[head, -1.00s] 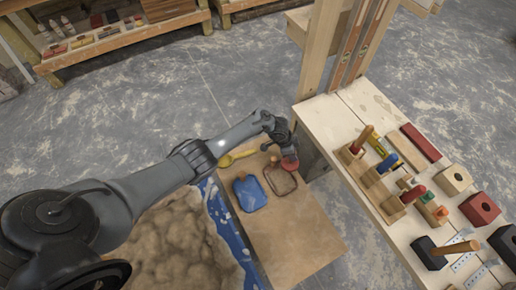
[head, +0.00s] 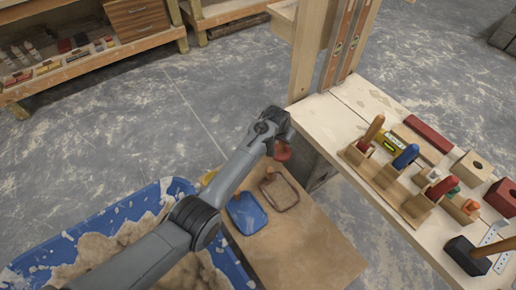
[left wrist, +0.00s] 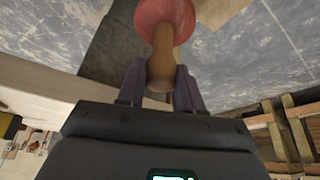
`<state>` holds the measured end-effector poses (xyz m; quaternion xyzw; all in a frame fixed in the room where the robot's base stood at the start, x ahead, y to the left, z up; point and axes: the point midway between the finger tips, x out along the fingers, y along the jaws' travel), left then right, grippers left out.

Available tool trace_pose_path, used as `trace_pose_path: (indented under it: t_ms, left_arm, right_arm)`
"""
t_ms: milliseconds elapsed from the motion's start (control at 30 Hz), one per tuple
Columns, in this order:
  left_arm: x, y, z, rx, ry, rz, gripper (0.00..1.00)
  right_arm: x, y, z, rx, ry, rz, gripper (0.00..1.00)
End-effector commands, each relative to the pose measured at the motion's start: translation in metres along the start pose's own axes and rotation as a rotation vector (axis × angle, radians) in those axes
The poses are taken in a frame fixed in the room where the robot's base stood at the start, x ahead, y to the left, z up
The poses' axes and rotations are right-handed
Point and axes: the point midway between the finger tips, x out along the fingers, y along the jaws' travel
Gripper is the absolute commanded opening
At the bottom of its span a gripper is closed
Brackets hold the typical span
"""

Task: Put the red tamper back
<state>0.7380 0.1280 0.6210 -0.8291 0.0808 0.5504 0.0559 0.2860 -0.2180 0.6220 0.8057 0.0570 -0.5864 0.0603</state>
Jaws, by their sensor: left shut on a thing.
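My left gripper (left wrist: 160,85) is shut on the wooden handle of the red tamper (left wrist: 165,15), whose round red face points away from the wrist. In the head view the red tamper (head: 282,152) hangs under the gripper near the far end of the brown board (head: 305,245). The gripper's fingers are mostly hidden there by the wrist. On the board lie a blue flat piece (head: 247,215) and a brown-rimmed outline (head: 262,188). My right gripper is not in view.
A blue tub (head: 75,232) of mortar stands left of the board. A yellow tool (head: 208,177) is mostly hidden behind my arm. The workbench (head: 335,125) at right has a wooden rack (head: 385,185) of handled tools, a post and blocks. The board's near part is clear.

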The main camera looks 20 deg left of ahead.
Motion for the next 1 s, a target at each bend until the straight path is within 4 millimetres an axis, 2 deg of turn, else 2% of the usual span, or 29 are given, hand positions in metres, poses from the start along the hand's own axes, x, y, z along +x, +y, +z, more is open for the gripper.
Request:
trace_pose_path:
  t_ms: [33,200,433,733,1000]
  left_arm:
    - [0.011,-0.012,0.004,-0.003,0.000,-0.002,0.07]
    - [0.032,-0.047,0.010,-0.002,0.001,-0.002,0.07]
    - [0.051,-0.082,0.015,-0.001,0.001,-0.002,0.07]
    - [0.058,-0.092,0.018,0.001,0.002,0.000,0.07]
    - [0.088,-0.092,0.030,0.001,0.001,0.000,0.07]
  right_arm:
    - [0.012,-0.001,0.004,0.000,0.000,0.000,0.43]
    - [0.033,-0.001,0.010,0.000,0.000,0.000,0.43]
    - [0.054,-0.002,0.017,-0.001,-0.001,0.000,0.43]
    - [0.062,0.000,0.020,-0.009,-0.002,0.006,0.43]
    - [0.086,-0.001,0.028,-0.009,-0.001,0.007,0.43]
